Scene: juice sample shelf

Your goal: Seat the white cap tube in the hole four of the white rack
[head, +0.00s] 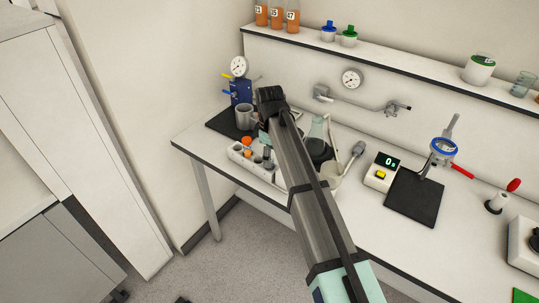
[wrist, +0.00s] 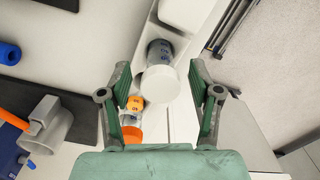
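The white cap tube shows in the wrist view (wrist: 160,84), its round white cap facing the camera and its grey labelled body beyond. My gripper (wrist: 166,98) is open, with the cap between its two green fingers and a gap on each side. In the head view my gripper (head: 263,131) is over the white rack (head: 251,168), its fingertips mostly hidden by my arm. The rack stands near the bench's front left edge with dark holes along its top. An orange-capped tube (wrist: 132,127) is close to the left finger. Hole numbers cannot be read.
A grey mug (head: 244,117) and a blue gauge device (head: 240,91) stand behind the rack. A flask (head: 316,137) is right of my arm. A scale (head: 381,171) and black mat (head: 414,198) lie farther right. The wall shelf (head: 385,66) runs above.

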